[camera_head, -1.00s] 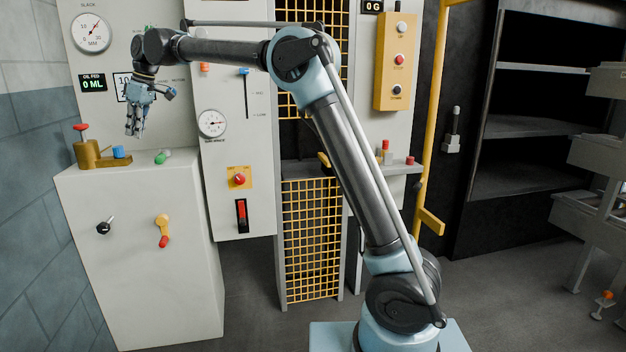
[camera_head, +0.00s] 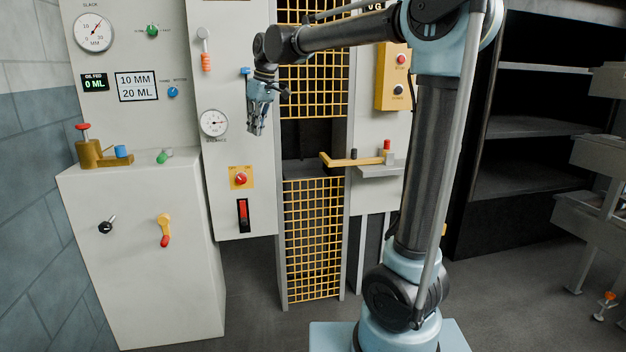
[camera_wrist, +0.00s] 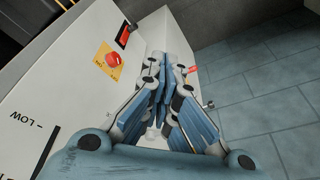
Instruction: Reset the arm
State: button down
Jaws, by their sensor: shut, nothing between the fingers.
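My gripper (camera_head: 257,128) hangs pointing down in the head view, in front of the panel's right edge beside the yellow mesh. Its fingers are shut and hold nothing. In the wrist view my gripper (camera_wrist: 160,75) fills the middle, its fingertips close together. My arm reaches up from its base at the right and bends leftward at the top of the head view; the top of the elbow is cut off by the frame.
A white cabinet (camera_head: 140,285) at left carries a brass valve (camera_head: 90,152) and levers. A yellow handle (camera_head: 350,161) juts out by the yellow mesh (camera_head: 313,240). Dark shelves (camera_head: 530,130) stand right.

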jog(key=s+d+f+m+h, duration=0.1)
jog(key=s+d+f+m, duration=0.35)
jog(key=d, duration=0.75)
jog(key=s+d+f+m, duration=0.1)
jog(key=s+d+f, duration=0.55)
jog(key=d, duration=0.55)
jog(key=s+d+f+m+h, duration=0.1)
jog(key=s+d+f+m, duration=0.2)
jog(key=s+d+f, duration=0.3)
jog(key=s+d+f+m, duration=0.3)
jog(key=s+d+f, duration=0.4)
jog(key=s+f, duration=0.4)
jog(key=shift+d+f+t+h, duration=0.25)
jog(key=shift+f+t+h, duration=0.15)
jog(key=shift+f, duration=0.45)
